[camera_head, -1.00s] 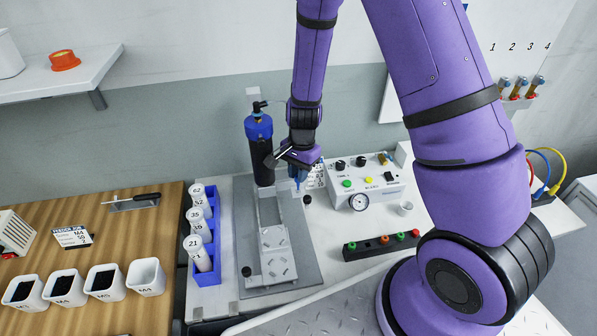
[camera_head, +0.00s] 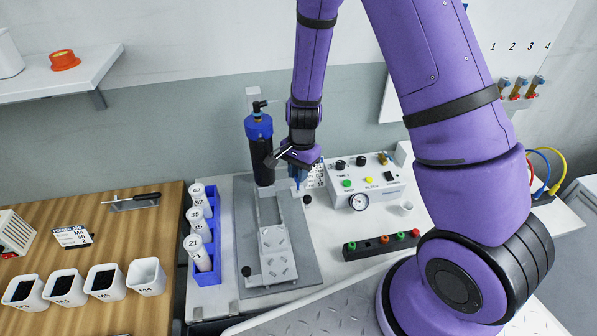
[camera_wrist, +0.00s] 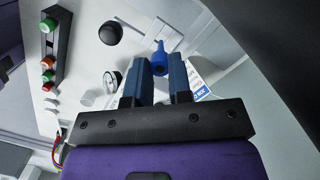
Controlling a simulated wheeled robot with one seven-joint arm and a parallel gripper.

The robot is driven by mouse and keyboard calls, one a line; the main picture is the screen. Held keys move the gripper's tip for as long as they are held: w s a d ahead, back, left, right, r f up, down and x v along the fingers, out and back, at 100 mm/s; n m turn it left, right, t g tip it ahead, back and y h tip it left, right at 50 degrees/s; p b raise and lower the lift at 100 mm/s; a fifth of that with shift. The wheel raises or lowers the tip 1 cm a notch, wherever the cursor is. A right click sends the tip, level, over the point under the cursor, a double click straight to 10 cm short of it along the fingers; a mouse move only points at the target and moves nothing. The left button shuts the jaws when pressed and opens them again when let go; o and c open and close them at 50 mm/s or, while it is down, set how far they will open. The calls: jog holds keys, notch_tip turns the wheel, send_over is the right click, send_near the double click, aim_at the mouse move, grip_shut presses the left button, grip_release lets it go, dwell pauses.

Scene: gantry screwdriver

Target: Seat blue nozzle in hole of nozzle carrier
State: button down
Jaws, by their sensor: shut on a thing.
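The blue nozzle (camera_wrist: 159,60) is pinched between the tips of the two blue-grey fingers of my gripper (camera_wrist: 160,70), its thin tip pointing away from my wrist. In the head view my gripper (camera_head: 299,180) is above the bench, just right of the black cylinder, and the nozzle cannot be made out there. A black bar with green, orange and red pieces (camera_head: 367,248), which looks like the nozzle carrier, lies at the bench front, well apart from my gripper. It also shows in the wrist view (camera_wrist: 52,45), with a gap between a green and an orange piece.
The black cylinder with a blue cap (camera_head: 259,150) stands close left of my gripper. A control box with a gauge (camera_head: 375,190) is to the right. A blue rack (camera_head: 207,277) with white bottles stands left of the grey fixture plate (camera_head: 300,262). A small clear cup (camera_head: 406,209) stands near the box.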

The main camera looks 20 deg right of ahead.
aim_at(300, 188)
jog(key=shift+f, duration=1.45)
jog(key=c, duration=1)
grip_release()
jog(key=shift+o, duration=0.2)
jog(key=shift+r, duration=0.1)
notch_tip(300, 188, up, 7)
jog(key=shift+w+d+r, duration=0.15)
jog(key=shift+w+d, duration=0.15)
jog(key=shift+d, duration=0.05)
